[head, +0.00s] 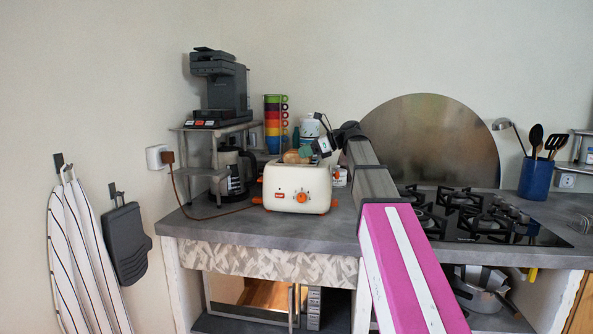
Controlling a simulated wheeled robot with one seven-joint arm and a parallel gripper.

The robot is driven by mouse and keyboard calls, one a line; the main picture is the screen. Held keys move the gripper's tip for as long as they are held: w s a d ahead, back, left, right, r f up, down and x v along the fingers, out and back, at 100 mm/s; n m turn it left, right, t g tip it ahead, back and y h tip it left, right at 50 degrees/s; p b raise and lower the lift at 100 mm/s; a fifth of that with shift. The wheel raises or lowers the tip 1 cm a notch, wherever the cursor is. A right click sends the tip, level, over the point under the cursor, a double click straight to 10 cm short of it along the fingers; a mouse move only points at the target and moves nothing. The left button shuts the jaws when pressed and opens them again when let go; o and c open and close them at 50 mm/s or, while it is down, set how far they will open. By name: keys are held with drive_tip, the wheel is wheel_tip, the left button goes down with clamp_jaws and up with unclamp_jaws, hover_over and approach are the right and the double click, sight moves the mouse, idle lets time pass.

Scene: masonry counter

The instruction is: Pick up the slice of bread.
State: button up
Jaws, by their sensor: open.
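The slice of bread (291,157) shows as a small tan top edge poking out of the slot of the cream toaster (298,187). The rest of it is hidden inside the toaster. My arm reaches in from the lower right.
Stacked coloured cups (275,125), a coffee pot (236,174) and a dark machine (220,90) on a small shelf stand left of and behind the toaster. The gas hob (483,215) is at the right. The counter front (270,235) is clear.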

sight(289, 157)
drive_tip(key=shift+x, duration=1.05)
clamp_jaws()
